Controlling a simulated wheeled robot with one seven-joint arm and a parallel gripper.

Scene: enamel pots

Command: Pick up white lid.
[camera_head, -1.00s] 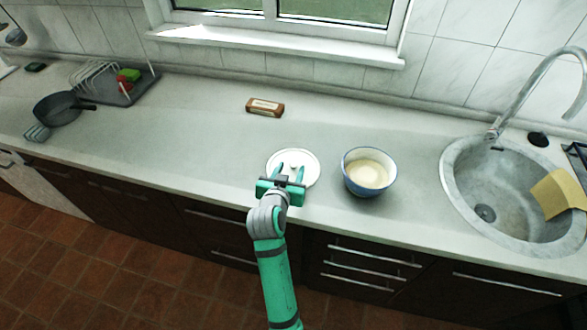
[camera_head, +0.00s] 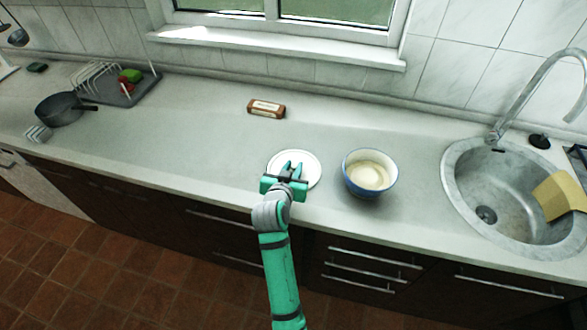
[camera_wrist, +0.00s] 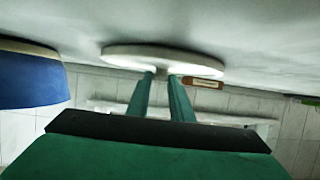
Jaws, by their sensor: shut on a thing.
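The white lid (camera_head: 306,163) is a flat round disc on the grey counter, left of the blue and white pot. In the wrist view the lid (camera_wrist: 130,55) shows nearly edge-on, beyond my fingertips. My gripper (camera_head: 291,166) is over the lid, with its fingers close together. In the wrist view my gripper (camera_wrist: 164,76) has its fingertips at the lid's middle, where they are shut on its knob. The fingers hide most of the knob. I cannot see a gap between the lid and the counter.
The blue and white pot (camera_head: 369,174), with something pale inside, stands close to the lid's right. A brown box (camera_head: 266,108) lies behind the lid. The sink (camera_head: 490,205) is at the right. A dish rack (camera_head: 115,85) and a dark pan (camera_head: 62,108) are at the left. The counter left of the lid is clear.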

